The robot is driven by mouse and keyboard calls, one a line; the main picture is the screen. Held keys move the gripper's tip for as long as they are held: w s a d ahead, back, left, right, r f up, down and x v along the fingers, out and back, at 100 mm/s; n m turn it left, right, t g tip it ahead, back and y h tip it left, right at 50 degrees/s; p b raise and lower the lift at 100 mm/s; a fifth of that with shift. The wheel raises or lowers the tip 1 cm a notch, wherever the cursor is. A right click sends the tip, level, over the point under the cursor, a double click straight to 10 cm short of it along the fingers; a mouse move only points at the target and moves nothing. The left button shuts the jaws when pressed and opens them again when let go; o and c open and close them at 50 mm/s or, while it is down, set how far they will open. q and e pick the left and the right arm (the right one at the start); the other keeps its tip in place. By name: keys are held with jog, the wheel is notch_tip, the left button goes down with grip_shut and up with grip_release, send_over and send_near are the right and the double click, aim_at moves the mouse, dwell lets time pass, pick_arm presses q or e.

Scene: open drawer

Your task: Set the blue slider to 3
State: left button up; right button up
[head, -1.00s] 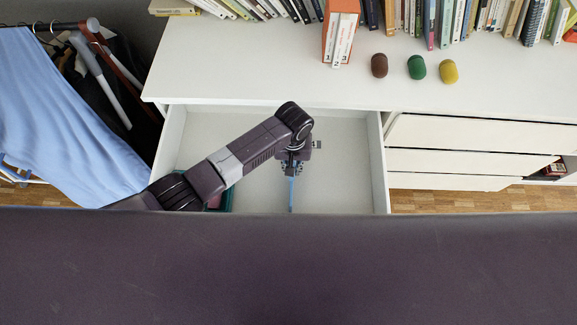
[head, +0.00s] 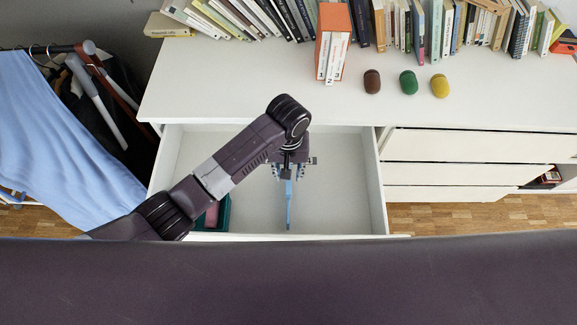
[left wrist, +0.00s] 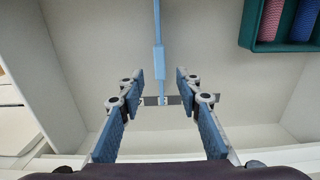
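The blue slider (head: 289,207) is a long thin bar with a thicker block, inside the open drawer (head: 345,205). In the left wrist view the blue slider (left wrist: 158,62) runs from the top edge down between my fingers. Its lower end lies over a grey strip with dark marks (left wrist: 152,100); a mark like a 3 shows beside it, too small to read surely. My left gripper (head: 289,178) is over the drawer. In the left wrist view the left gripper (left wrist: 160,78) is open, one finger on each side of the slider, with gaps between. My right gripper is not in view.
A teal tray (head: 226,212) with pink and blue items stands at the drawer's front left, partly behind my arm. On the white top (head: 220,85) stand books, an orange box (head: 333,40) and three lumps, brown, green and yellow. The drawer's right half is clear.

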pick_arm(q)
notch_tip(320, 180, up, 4)
jog(key=shift+f, duration=0.2)
dwell(0.5)
